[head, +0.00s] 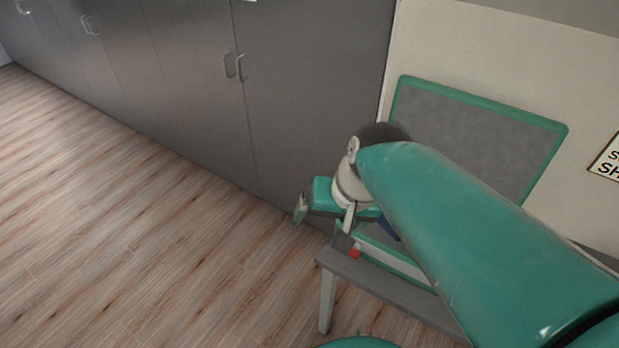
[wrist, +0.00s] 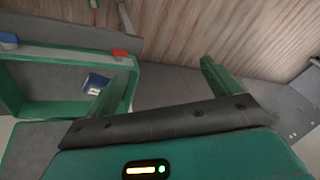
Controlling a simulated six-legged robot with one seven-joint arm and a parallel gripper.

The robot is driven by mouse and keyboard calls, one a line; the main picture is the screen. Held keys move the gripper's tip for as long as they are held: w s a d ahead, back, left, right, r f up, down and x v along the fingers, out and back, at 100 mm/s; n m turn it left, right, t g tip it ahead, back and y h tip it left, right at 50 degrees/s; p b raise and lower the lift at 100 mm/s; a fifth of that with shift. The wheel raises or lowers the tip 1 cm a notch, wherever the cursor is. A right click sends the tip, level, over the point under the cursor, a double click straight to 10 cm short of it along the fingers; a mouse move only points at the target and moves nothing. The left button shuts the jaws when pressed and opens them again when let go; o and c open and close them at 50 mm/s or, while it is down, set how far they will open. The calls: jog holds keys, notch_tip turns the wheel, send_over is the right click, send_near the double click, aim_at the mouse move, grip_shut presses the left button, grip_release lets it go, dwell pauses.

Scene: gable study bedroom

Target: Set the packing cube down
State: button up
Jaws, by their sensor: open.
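A blue block with a pale patch, which looks like the packing cube (wrist: 97,83), lies inside the open green-rimmed case (wrist: 60,115) in the wrist view. It is near the case's right side, and my left finger is close to it and partly overlaps it in the picture. A bit of blue (head: 391,229) also shows beside my arm in the head view. My gripper (wrist: 160,88) is open, with nothing seen between its fingers. In the head view my gripper (head: 325,214) is at the case's left end, and my arm hides much of the case.
The case's raised lid (head: 470,135) leans near the wall. The case rests on a grey bench (head: 385,288). A red piece (head: 355,252) and a blue piece (wrist: 8,40) sit on the case rim. Grey cupboards (head: 180,75) stand behind; wooden floor (head: 130,220) is clear at left.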

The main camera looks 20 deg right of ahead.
jog(key=r+n, duration=0.1)
jog(key=s+a+r+n+t+h, duration=0.1)
jog(key=s+r+n+t, duration=0.1)
jog(key=n, duration=0.1)
jog(key=shift+a+r+h, duration=0.15)
jog(key=shift+r+h, duration=0.25)
